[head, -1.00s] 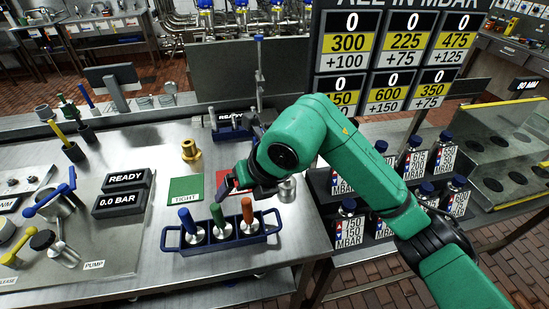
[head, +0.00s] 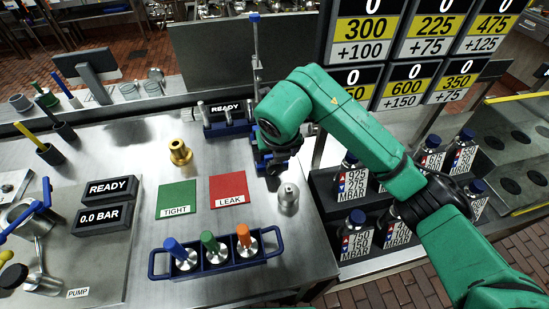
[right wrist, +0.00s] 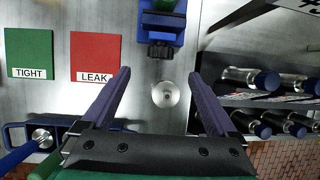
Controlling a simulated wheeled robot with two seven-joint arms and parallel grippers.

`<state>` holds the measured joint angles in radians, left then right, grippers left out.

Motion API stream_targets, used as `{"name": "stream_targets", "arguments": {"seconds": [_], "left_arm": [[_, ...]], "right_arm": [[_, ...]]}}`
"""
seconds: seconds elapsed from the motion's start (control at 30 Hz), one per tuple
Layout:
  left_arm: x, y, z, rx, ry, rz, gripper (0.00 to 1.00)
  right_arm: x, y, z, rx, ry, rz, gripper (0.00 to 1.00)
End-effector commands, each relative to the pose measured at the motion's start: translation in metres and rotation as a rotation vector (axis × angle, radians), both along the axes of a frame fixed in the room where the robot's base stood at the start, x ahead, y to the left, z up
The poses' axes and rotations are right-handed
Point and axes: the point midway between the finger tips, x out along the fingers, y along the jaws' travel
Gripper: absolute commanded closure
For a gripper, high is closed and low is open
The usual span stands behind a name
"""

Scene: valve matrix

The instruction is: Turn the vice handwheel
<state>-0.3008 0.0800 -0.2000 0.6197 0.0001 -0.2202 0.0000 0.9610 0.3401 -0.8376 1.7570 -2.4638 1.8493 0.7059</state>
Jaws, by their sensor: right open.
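The blue vice (right wrist: 160,22) is at the top of the right wrist view, with its dark knurled handwheel (right wrist: 161,50) facing the gripper. In the head view the vice is mostly hidden behind my right arm. My right gripper (right wrist: 165,78) is open and empty, its two purple fingers spread wide and pointing toward the vice side. The handwheel lies beyond the fingertips, roughly centred between them and apart from both. In the head view the gripper (head: 277,163) hangs at the end of the green arm, its fingers hard to make out. My left gripper is not in view.
A silver fitting (head: 288,199) stands on the bench below the gripper. Green TIGHT (head: 177,198) and red LEAK (head: 228,190) pads lie left of it. A blue rack (head: 215,262) with three coloured-handled tools is in front. A brass fitting (head: 179,152) stands further back. Bottles (head: 352,230) stand right.

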Motion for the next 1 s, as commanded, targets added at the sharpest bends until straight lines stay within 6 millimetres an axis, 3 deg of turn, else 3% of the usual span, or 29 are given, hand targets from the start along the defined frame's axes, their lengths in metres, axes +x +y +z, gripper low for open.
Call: {"name": "stream_targets", "arguments": {"seconds": [0.1,0.33,0.5,0.7,0.9,0.93,1.0], "left_arm": [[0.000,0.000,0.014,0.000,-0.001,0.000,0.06],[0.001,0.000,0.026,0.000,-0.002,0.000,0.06],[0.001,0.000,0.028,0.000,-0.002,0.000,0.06],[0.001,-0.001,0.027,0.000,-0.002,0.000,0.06],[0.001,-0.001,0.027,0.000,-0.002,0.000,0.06],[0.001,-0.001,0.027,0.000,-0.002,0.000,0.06],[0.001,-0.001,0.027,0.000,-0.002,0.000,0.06]], "right_arm": [[0.012,0.000,-0.027,-0.001,0.008,-0.002,0.06],[0.032,0.002,-0.076,0.001,0.004,-0.001,0.06],[0.038,0.003,-0.090,-0.001,0.000,0.002,0.06],[0.038,0.003,-0.090,0.000,-0.001,0.001,0.06],[0.038,0.002,-0.090,0.000,-0.001,0.001,0.83],[0.038,0.002,-0.090,0.000,-0.001,0.001,0.93],[0.038,0.002,-0.090,0.000,-0.001,0.000,0.92]]}}
